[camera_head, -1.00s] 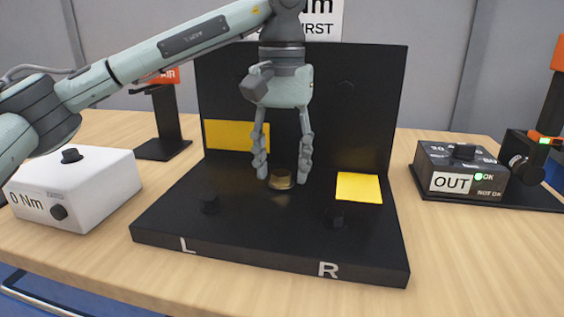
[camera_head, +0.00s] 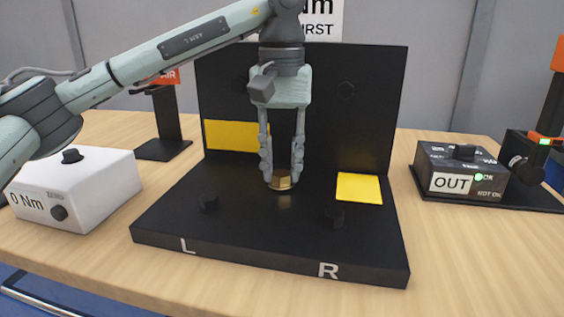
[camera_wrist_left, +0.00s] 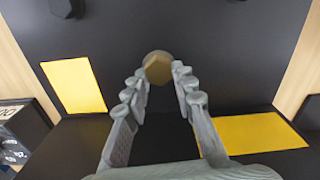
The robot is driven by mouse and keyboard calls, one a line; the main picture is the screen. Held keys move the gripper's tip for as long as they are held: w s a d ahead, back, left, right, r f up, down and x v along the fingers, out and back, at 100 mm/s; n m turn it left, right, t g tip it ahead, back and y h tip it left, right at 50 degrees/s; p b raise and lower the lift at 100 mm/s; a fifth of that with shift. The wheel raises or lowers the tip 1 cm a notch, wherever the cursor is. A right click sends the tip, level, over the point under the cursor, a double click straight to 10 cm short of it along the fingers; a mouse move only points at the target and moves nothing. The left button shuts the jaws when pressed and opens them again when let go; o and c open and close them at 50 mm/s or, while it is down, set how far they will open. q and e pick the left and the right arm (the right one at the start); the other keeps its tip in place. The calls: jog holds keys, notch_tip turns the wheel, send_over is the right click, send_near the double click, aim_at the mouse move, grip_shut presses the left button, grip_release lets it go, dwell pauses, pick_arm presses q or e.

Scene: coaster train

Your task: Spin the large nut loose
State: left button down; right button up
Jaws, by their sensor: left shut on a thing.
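The large nut (camera_head: 284,183) is brass-coloured and sits on the flat base of the black fixture (camera_head: 260,225), towards its back wall. My left gripper (camera_head: 283,180) points straight down from above, with its two fingers shut on the sides of the nut. What lies under the nut is hidden. My right gripper is in neither view.
Yellow patches (camera_head: 359,188) mark the fixture. A white box (camera_head: 75,185) stands left, and a dark box labelled OUT (camera_head: 462,170) right.

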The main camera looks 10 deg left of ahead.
pick_arm(q)
jog(key=n, duration=0.7)
jog(key=shift+a, duration=0.15)
jog(key=n, duration=0.4)
jog(key=shift+s+n, duration=0.15)
jog(key=shift+n, duration=0.15)
jog(key=n, duration=0.2)
jog(key=shift+s+a+n, duration=0.1)
jog(key=shift+n, duration=0.3)
jog(key=n, duration=0.2)
jog(key=shift+n, duration=0.3)
jog(key=shift+s+n, duration=0.1)
jog(key=shift+n, duration=0.8)
jog(key=shift+s+n, duration=0.1)
jog(key=shift+n, duration=1.5)
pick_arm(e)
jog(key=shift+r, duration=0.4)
pick_arm(q)
jog(key=shift+f, duration=0.1)
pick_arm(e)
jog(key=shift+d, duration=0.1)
